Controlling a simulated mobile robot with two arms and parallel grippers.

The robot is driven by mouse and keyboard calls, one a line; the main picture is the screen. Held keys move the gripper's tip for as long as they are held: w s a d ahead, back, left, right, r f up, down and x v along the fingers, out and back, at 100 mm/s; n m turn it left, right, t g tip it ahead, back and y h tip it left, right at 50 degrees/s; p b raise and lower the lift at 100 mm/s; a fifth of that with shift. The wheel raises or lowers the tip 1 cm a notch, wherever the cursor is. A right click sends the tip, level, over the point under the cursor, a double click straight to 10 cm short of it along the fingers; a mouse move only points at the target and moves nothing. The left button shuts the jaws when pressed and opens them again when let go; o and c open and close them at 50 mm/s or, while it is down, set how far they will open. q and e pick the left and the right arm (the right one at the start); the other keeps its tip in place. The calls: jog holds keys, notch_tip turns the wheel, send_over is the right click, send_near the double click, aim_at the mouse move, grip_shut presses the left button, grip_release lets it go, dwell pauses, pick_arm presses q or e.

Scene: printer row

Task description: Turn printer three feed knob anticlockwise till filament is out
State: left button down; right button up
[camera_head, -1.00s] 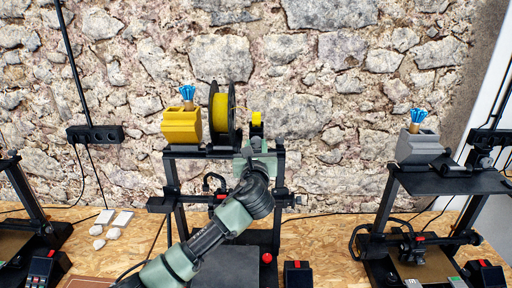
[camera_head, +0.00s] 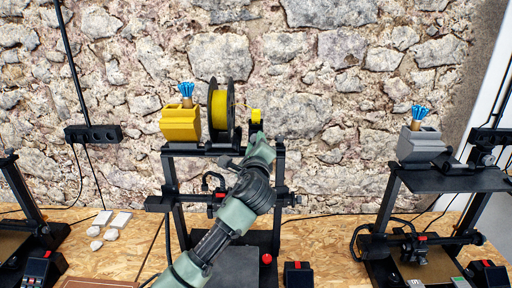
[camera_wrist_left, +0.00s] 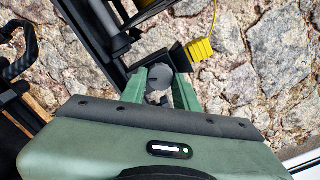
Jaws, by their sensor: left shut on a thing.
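The middle printer (camera_head: 168,180) has a black frame, with a yellow filament spool (camera_head: 222,112) on a black holder on top. A small yellow block (camera_head: 256,116) sits right of the spool; it also shows in the wrist view (camera_wrist_left: 200,50), with a thin yellow filament (camera_wrist_left: 214,18) rising from it. My left gripper (camera_head: 258,138) is at the top right of the frame, just below the block. In the wrist view its green fingers (camera_wrist_left: 160,90) are shut on a round grey knob (camera_wrist_left: 158,77). The head view hides the knob behind the gripper. My right gripper is out of view.
A yellow box (camera_head: 181,124) with a blue-bristled brush stands left of the spool. Other printers stand at the far left (camera_head: 25,200) and right (camera_head: 385,210). A small black control box with a red top (camera_head: 298,272) is on the wooden bench. A stone wall is behind.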

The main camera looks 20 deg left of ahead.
pick_arm(q)
jog(key=shift+n+b, duration=1.75)
jog(key=shift+n, duration=2.95)
jog(key=c, duration=1.1)
grip_release()
jog(key=shift+o, duration=0.2)
jog(key=shift+s, duration=0.1)
